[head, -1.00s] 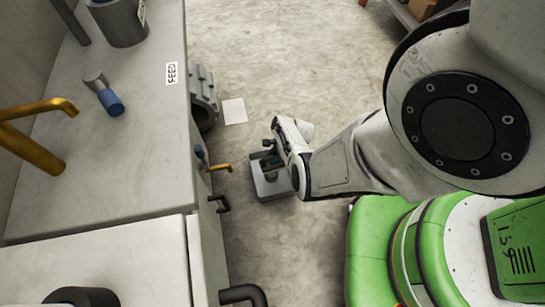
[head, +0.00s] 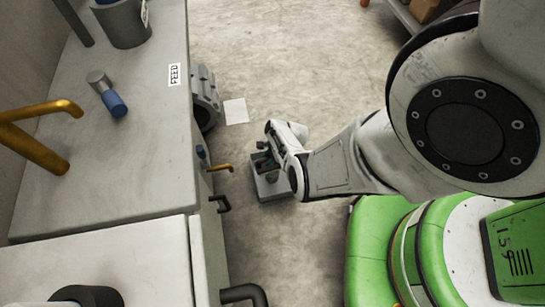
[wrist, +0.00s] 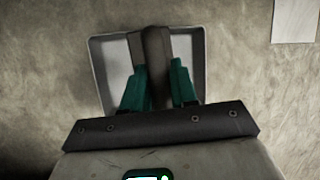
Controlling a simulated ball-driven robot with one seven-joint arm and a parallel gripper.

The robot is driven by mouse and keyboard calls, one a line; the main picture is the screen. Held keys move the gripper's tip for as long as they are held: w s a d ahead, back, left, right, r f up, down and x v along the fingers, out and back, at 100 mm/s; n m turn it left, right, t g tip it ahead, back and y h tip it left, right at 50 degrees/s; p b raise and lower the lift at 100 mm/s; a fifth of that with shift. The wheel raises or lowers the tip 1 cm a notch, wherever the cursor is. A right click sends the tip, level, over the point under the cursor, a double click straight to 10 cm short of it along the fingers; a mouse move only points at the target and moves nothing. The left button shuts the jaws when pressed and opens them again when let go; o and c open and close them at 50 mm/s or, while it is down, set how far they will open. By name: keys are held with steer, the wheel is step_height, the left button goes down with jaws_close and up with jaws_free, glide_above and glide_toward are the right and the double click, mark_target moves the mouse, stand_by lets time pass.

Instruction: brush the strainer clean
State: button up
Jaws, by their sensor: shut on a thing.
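My gripper (wrist: 160,88), with teal fingers, is shut on a dark brownish bar (wrist: 155,50). Its far end widens at the top of the wrist view; I cannot tell whether it is a brush. The gripper and bar are over a grey open box (wrist: 98,62) with a pale inside. In the head view this box (head: 272,188) stands on the floor below my wrist, which partly covers it. I cannot tell whether the bar touches the box. No strainer can be made out for certain.
A counter labelled FEED (head: 150,150) fills the left, with a blue-ended grey cylinder (head: 112,100), a yellow pipe (head: 35,145) and a grey pot (head: 122,25). A ribbed grey drum (head: 205,100) and a white sheet (head: 236,111) are beyond the box. Floor right of them is clear.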

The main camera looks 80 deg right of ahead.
steer(key=shift+w+a+f, duration=0.15)
steer(key=shift+a, duration=0.1)
steer(key=shift+s+d, duration=0.4)
steer(key=shift+s, duration=0.3)
steer(key=shift+s+d, duration=0.35)
steer(key=shift+s, duration=0.3)
jaws_close()
steer(key=shift+w, duration=0.1)
steer(key=shift+w+a, duration=0.35)
steer(key=shift+w, duration=0.3)
steer(key=shift+w+a, duration=0.3)
steer(key=shift+w, duration=0.35)
steer(key=shift+s+d, duration=0.35)
steer(key=shift+s, duration=0.35)
steer(key=shift+s+d, duration=0.3)
steer(key=shift+s, duration=0.4)
